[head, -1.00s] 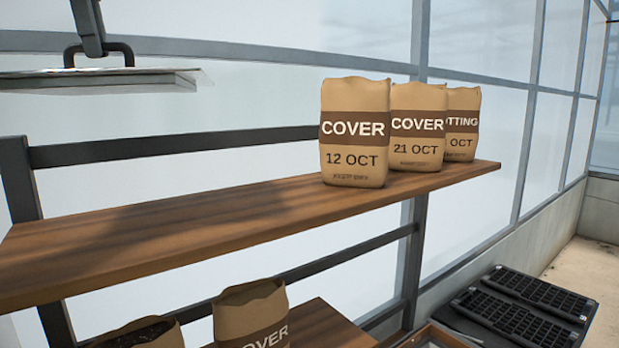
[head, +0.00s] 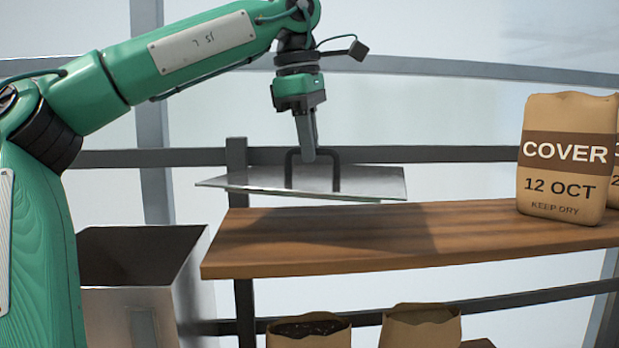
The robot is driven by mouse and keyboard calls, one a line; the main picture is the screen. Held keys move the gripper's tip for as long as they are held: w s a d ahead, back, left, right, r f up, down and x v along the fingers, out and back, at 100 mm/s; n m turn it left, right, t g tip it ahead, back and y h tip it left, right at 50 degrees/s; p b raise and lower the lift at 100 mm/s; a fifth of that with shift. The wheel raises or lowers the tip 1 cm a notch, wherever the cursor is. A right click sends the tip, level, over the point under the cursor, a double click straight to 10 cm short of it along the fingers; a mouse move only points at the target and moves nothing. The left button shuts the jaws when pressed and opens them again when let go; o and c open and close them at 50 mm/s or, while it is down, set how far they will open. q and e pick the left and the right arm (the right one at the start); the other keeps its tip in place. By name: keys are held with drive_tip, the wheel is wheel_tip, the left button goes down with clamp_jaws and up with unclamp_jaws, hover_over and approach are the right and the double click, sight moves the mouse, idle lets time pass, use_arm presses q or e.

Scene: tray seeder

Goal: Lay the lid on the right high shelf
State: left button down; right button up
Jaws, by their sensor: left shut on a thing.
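The lid (head: 245,183) is a flat grey metal plate with a dark upright loop handle (head: 337,172). My left gripper (head: 308,155) is shut on the handle and holds the lid nearly level. The lid hangs a little above the high wooden shelf (head: 400,248), over its left end and back edge; its left part reaches past the shelf's end. A soft shadow lies on the boards in front of it. I cannot tell the exact gap to the wood. My right gripper is not in view.
A brown paper bag marked COVER 12 OCT (head: 566,190) stands on the shelf at the right, with part of another behind it. The shelf between lid and bag is clear. An open metal bin (head: 125,300) stands left of the shelf. Open bags (head: 310,333) stand on a lower level.

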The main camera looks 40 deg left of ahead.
sight(310, 177)
use_arm(q)
wheel_tip(310, 177, down, 3)
drive_tip(key=shift+w+r, duration=0.1)
wheel_tip(310, 177, down, 3)
drive_tip(key=shift+r+p, duration=0.2)
drive_tip(key=shift+p, duration=0.55)
drive_tip(key=shift+f, duration=0.55)
drive_tip(key=c, duration=1.5)
unclamp_jaws()
